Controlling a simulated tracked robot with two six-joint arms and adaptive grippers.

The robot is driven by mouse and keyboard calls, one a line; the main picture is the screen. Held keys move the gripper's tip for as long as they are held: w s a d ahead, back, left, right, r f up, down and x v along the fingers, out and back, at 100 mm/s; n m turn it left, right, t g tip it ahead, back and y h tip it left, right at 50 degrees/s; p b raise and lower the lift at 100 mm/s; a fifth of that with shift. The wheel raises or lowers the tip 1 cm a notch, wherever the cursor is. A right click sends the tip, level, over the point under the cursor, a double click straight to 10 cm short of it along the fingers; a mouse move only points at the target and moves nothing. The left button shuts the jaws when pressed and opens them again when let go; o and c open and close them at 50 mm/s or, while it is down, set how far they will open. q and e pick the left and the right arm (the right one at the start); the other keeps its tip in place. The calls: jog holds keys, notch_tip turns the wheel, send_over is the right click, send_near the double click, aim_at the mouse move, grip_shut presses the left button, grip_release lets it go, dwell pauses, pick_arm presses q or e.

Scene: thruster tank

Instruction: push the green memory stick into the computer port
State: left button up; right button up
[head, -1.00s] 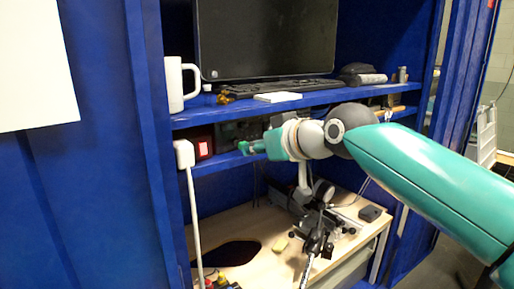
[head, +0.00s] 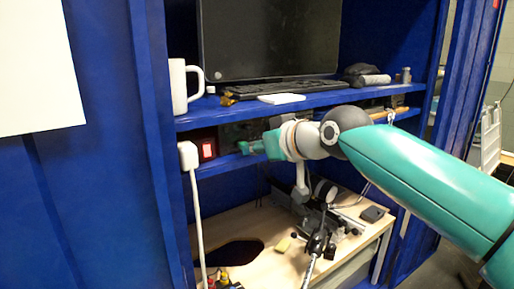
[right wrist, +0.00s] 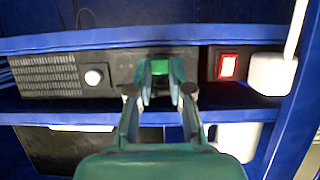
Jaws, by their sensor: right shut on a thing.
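My right gripper (head: 246,148) reaches in from the right to the middle shelf of the blue cabinet. In the right wrist view its fingertips (right wrist: 160,90) are shut on the green memory stick (right wrist: 160,67). The stick lies against, or very close to, the front of the dark computer box (right wrist: 120,66). The port itself is hidden behind the stick and fingers, so I cannot tell how deep the stick sits. In the head view the stick is too small to tell from the green fingers. My left gripper is not in view.
A red lit switch (head: 208,149) and a white plug (head: 188,155) with a cable sit left of the gripper. The upper shelf (head: 300,106) carries a white mug (head: 184,86), monitor (head: 270,40) and keyboard (head: 285,89). A wooden desk (head: 255,225) lies below.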

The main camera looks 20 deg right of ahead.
jog(key=shift+w, duration=0.1)
dwell(0.3)
jog(key=o, duration=0.9)
jog(key=shift+c, duration=0.2)
jog(key=s+d+b, duration=0.2)
jog(key=s+b, duration=0.1)
jog(key=s, duration=0.3)
jog(key=shift+s+d, duration=0.15)
jog(key=shift+s, duration=0.15)
